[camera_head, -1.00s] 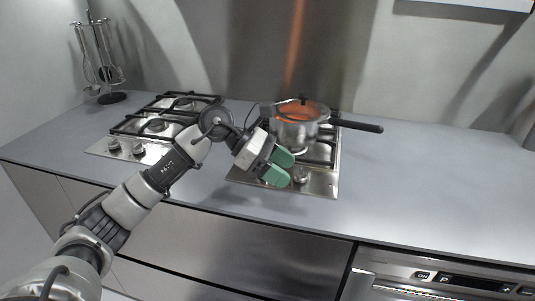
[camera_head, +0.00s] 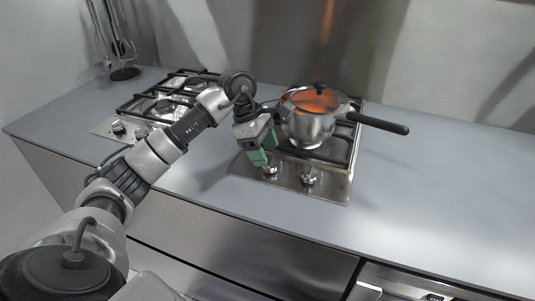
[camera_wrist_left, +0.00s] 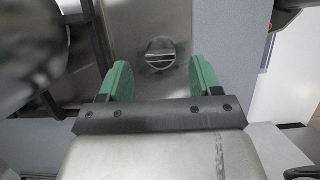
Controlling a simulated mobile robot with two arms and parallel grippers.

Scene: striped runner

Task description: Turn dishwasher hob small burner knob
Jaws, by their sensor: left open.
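The right-hand hob (camera_head: 325,189) is a steel plate with two knobs at its front, a left knob (camera_head: 269,171) and a right knob (camera_head: 309,178). My left gripper (camera_head: 263,157) has green fingers and is open, pointing down just above the left knob. In the left wrist view, one round steel knob (camera_wrist_left: 160,53) shows ahead of the gap between the open fingers (camera_wrist_left: 159,66), with nothing held. I cannot tell whether the fingers touch it. My right gripper is not in view.
A steel pot (camera_head: 308,128) with a long black handle (camera_head: 378,123) stands on the right hob, close to my gripper. Another hob (camera_head: 160,105) with knobs lies to the left. A utensil stand (camera_head: 124,73) is at the back left. The counter (camera_head: 440,165) on the right is clear.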

